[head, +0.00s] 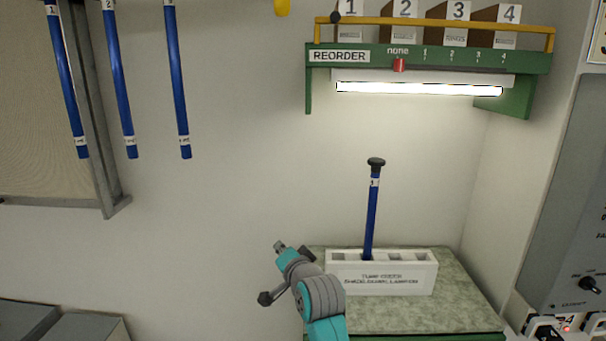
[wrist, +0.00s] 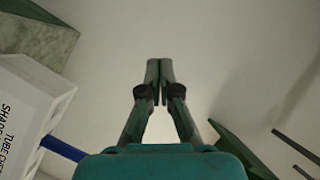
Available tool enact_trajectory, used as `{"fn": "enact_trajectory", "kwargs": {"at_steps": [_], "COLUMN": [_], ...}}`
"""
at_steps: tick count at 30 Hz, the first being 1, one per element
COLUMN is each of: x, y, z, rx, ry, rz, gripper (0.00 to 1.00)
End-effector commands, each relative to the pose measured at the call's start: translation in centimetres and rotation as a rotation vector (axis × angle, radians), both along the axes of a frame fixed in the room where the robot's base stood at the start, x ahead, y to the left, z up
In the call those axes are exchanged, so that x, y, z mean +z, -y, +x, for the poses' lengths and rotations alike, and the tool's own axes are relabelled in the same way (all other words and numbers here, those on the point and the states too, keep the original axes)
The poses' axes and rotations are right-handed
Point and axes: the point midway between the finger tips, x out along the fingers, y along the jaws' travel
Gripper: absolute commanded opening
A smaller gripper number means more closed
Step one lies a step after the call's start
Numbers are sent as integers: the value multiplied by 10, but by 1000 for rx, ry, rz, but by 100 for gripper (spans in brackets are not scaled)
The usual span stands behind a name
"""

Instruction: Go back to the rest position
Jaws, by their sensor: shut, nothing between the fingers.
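My gripper (head: 280,246) is left of the white block and in front of the wall, with the teal and grey links of my arm below it. In the wrist view my gripper (wrist: 159,68) has its fingertips together with nothing between them. A blue rod with a black cap (head: 371,215) stands nearly upright in a slot of the white block (head: 384,288). In the wrist view the block (wrist: 30,95) and part of the blue rod (wrist: 63,148) show at the left, apart from the fingers.
The block stands on a green-topped bench (head: 455,310). Above it is a green REORDER shelf (head: 430,57) with numbered boxes, a red marker (head: 399,65) and a lit lamp (head: 420,89). Blue rods (head: 178,80) hang at the upper left. A grey panel (head: 570,200) is at the right.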

Motion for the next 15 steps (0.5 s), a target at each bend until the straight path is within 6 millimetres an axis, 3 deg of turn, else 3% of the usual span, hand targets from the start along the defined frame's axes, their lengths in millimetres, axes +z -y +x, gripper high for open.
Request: {"fn": "enact_trajectory", "kwargs": {"at_steps": [1,6,15], "x": [-25,-91,-186], "y": [10,40,93], "z": [-10,-46,-128], "rx": [-8,-35,-76], "ry": [-1,15,39], "rz": [-19,-84,-205], "gripper": [0,0,0]}}
